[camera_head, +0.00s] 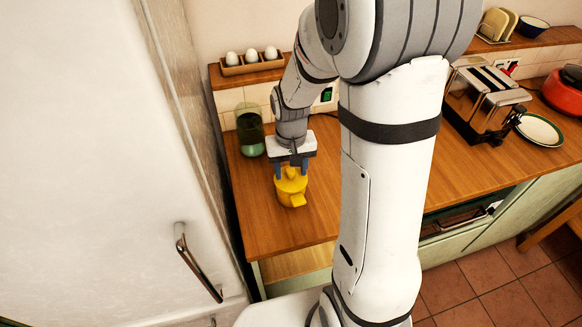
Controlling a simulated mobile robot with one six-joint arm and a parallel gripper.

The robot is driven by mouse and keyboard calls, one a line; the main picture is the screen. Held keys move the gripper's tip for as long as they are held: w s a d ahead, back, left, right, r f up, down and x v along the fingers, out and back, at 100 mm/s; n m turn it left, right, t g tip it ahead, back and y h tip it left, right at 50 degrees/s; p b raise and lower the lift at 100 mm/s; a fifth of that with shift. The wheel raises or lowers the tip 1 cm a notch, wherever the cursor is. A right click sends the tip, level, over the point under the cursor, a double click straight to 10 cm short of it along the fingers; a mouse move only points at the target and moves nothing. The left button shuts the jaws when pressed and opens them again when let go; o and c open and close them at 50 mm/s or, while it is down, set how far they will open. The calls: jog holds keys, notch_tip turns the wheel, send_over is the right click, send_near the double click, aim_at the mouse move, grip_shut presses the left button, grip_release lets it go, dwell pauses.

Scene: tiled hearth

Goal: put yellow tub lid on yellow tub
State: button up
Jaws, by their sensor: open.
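A yellow tub (291,190) stands on the wooden counter, left of my upright arm link. A yellow piece with a block-like projection shows at its front. I cannot clearly tell the yellow tub lid apart from the tub in this view. My gripper (291,174) points down over the far side of the yellow tub. Its two dark fingers are apart, one at each side of the tub's upper part, with yellow showing between them. I cannot tell whether the fingers touch it. My gripper hides part of the tub's top.
A green glass jar (250,134) stands close behind and left of the tub. An egg rack (252,63) sits on the back ledge. A toaster (484,103), a plate (540,130) and a red pot (565,92) are at right. Bare counter (262,228) lies in front of the tub.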

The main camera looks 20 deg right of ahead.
jog(key=shift+r, duration=0.2)
dwell(0.6)
jog(key=shift+r+p, duration=1.6)
jog(key=shift+r, duration=0.45)
notch_tip(320, 180, up, 8)
jog(key=b, duration=0.1)
dwell(0.9)
jog(key=s+r+t+b, duration=0.2)
jog(key=s+r+t, duration=0.1)
jog(key=s, duration=1.1)
jog(key=shift+s+d+n, duration=0.2)
jog(key=shift+d+n, duration=0.05)
jog(key=shift+n, duration=0.15)
